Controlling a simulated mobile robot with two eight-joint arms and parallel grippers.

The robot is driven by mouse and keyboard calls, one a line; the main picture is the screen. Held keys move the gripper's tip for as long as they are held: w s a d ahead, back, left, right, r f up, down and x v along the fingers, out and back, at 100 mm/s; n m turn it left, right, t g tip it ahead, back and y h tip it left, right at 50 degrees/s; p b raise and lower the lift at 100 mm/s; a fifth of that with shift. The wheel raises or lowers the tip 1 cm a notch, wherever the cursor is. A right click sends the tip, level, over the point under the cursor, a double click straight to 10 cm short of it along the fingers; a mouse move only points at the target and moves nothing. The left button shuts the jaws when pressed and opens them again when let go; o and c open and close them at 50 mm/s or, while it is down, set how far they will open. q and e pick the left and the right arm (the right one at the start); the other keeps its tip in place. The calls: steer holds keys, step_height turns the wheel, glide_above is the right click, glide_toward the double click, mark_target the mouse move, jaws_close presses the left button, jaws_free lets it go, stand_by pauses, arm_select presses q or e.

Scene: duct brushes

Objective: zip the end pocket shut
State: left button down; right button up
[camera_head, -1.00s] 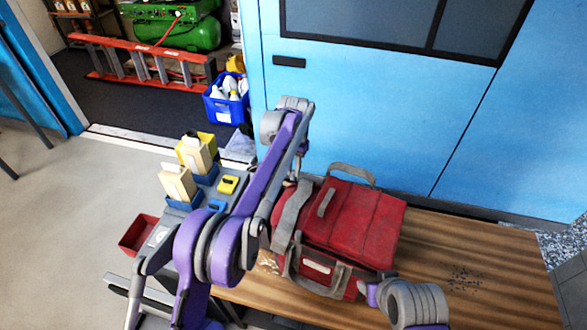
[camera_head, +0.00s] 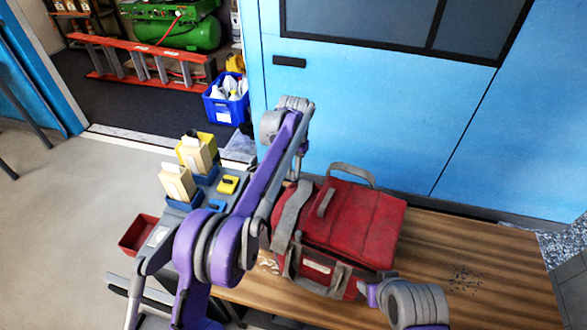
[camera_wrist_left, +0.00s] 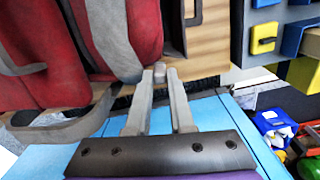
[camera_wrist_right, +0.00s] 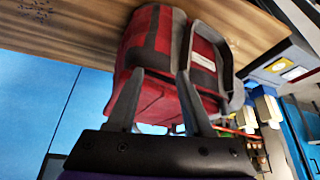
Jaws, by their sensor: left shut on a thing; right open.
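The red bag (camera_head: 352,225) with grey straps and handles lies on the wooden bench. It also shows in the left wrist view (camera_wrist_left: 35,60) and the right wrist view (camera_wrist_right: 160,100). My left gripper (camera_head: 297,172) is at the bag's far left end. In the left wrist view its fingers (camera_wrist_left: 160,76) are close together on a small grey tab (camera_wrist_left: 158,69), beside a grey strap. The end pocket's zip line cannot be made out. My right gripper (camera_wrist_right: 156,82) is open and empty in front of the bag's near right side; in the head view its fingers are hard to see.
The bench (camera_head: 480,255) is clear to the right of the bag, apart from dark specks. Blue cabinet doors (camera_head: 400,130) stand close behind. A grey surface at left holds yellow and blue bins (camera_head: 183,200); a red tray (camera_head: 138,234) is beside it.

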arm_select(q)
steer(key=shift+s+a+f+b, duration=0.15)
steer(key=shift+s+a+b, duration=0.1)
steer(key=shift+s+b, duration=0.15)
steer(key=s+a+b, duration=0.1)
steer(key=s, duration=0.1)
steer(key=s+a, duration=0.1)
steer(key=s, duration=0.1)
steer(key=s+a+b, duration=0.1)
steer(key=s, duration=0.1)
steer(key=shift+s+b, duration=0.15)
steer(key=shift+b, duration=0.2)
steer(key=s+a, duration=0.1)
steer(key=s, duration=0.1)
steer(key=s+a+b, duration=0.1)
steer(key=s, duration=0.1)
steer(key=s+a, duration=0.1)
steer(key=s, duration=0.1)
steer(key=shift+s, duration=0.2)
steer(key=shift+s+a+b, duration=0.15)
steer(key=shift+s+b, duration=0.15)
steer(key=shift+s, duration=0.2)
arm_select(e)
step_height(320, 180, down, 6)
steer(key=s, duration=0.1)
steer(key=shift+s+f, duration=0.25)
steer(key=shift+s, duration=0.15)
arm_select(q)
steer(key=c, duration=0.8)
jaws_free()
